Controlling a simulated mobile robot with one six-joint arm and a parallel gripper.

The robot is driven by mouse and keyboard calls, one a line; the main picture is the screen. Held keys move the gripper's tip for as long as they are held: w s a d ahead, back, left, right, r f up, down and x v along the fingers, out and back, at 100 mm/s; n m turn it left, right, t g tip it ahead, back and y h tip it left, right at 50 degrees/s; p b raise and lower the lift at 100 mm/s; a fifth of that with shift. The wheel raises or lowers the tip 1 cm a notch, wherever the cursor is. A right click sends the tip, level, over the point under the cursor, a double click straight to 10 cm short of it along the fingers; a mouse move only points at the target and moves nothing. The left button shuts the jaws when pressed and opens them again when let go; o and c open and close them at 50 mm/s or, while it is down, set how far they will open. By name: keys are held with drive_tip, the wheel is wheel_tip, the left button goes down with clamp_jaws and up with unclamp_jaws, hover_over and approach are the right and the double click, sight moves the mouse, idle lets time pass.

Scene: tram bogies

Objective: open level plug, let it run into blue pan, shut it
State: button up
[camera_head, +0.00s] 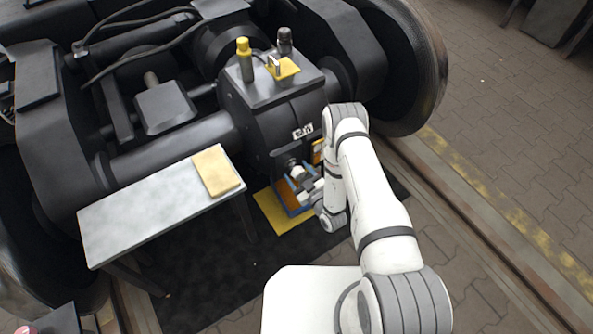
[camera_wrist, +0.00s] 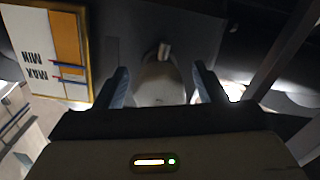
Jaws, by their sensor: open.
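My gripper (camera_wrist: 163,85) is open in the wrist view, one blue finger on each side of a pale rounded fitting (camera_wrist: 158,80), which looks like the level plug. I cannot tell whether the fingers touch it. A small tip stands out at its far end. In the head view my gripper (camera_head: 304,184) is low at the front of the dark gearbox housing (camera_head: 277,118). The blue pan (camera_head: 299,213) lies below it, partly hidden by the gripper; its inside looks orange-brown. I cannot make out a running stream.
A level gauge (camera_wrist: 55,45) marked MIN and MAX is close beside the gripper; its yellow frame (camera_head: 318,151) also shows in the head view. A yellow mat (camera_head: 268,208) lies under the pan. A grey bench (camera_head: 150,212) with a tan pad (camera_head: 215,172) stands left. Wheels flank the housing.

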sight(301, 177)
drive_tip(key=p+v, duration=0.1)
drive_tip(key=v, duration=0.5)
drive_tip(key=shift+s+d, duration=0.2)
drive_tip(key=shift+s, duration=0.1)
